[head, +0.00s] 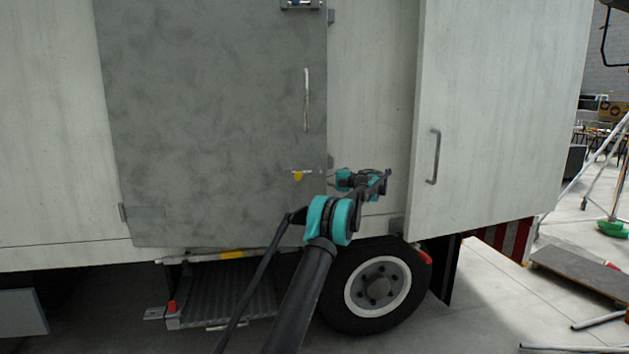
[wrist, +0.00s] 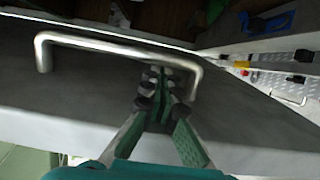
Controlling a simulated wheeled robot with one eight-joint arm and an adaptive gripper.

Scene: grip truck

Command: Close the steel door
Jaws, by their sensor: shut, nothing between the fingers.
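The grey steel door (head: 210,120) stands on the truck's side in the head view, with an upright bar handle (head: 305,100) near its right edge and a yellow-tabbed latch (head: 298,175) below. Its exact opening angle is hard to judge. My gripper (head: 378,182) is just right of the door's lower right edge. In the wrist view my gripper (wrist: 158,90) has its fingers together and empty. They overlap the right part of a silver bar handle (wrist: 110,47) on a dark grey panel; I cannot tell whether they touch it or which door that panel is.
A pale door panel (head: 500,110) with its own handle (head: 433,157) is right of my gripper. A wheel (head: 376,287) and a metal step (head: 230,290) sit below. The wrist view shows a shelf-like wooden space beyond the panel's edge.

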